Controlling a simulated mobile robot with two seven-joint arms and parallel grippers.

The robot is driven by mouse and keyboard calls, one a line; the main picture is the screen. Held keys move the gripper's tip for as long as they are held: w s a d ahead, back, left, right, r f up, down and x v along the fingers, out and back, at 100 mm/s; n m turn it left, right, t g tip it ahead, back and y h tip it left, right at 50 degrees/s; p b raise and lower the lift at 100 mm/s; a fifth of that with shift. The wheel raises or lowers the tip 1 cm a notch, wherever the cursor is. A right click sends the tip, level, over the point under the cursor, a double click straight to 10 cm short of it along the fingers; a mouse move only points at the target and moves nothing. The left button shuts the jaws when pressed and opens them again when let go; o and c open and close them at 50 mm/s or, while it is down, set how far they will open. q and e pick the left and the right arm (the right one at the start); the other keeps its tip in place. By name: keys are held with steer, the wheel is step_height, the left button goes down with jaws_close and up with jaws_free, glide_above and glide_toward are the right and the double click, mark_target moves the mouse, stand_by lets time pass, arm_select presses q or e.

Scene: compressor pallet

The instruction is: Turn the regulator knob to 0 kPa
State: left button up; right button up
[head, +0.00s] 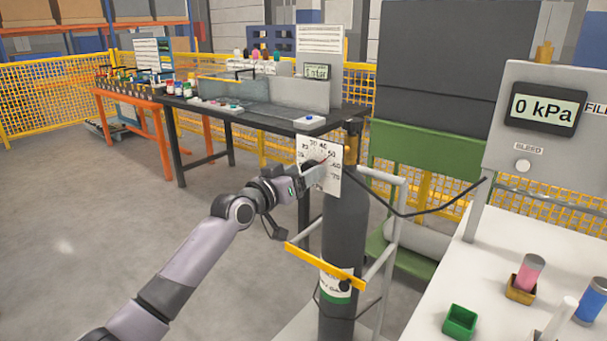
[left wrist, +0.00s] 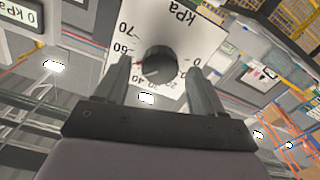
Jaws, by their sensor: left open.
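The regulator knob (left wrist: 160,62) is a dark round knob on a white dial plate marked kPa (left wrist: 178,20). In the left wrist view a small red mark shows at the knob's left side, toward the 50 to 60 marks. In the head view the dial plate (head: 333,183) stands at the top of a dark gas cylinder (head: 345,235). My left gripper (left wrist: 156,66) is open, with one finger on each side of the knob and visible gaps between. In the head view my left gripper (head: 305,178) partly hides the knob. My right gripper is not in view.
A display (head: 543,108) on the grey panel at right reads 0 kPa, above a BLEED button (head: 523,166). A black hose (head: 400,212) runs from the cylinder to the panel. A yellow bar (head: 325,267) crosses the cylinder's front. Open floor lies to the left.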

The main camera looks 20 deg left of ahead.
arm_select(q)
steer(key=shift+w+d, duration=0.15)
steer(key=shift+w, duration=0.2)
steer(key=c, duration=1.1)
steer(key=shift+o, duration=0.2)
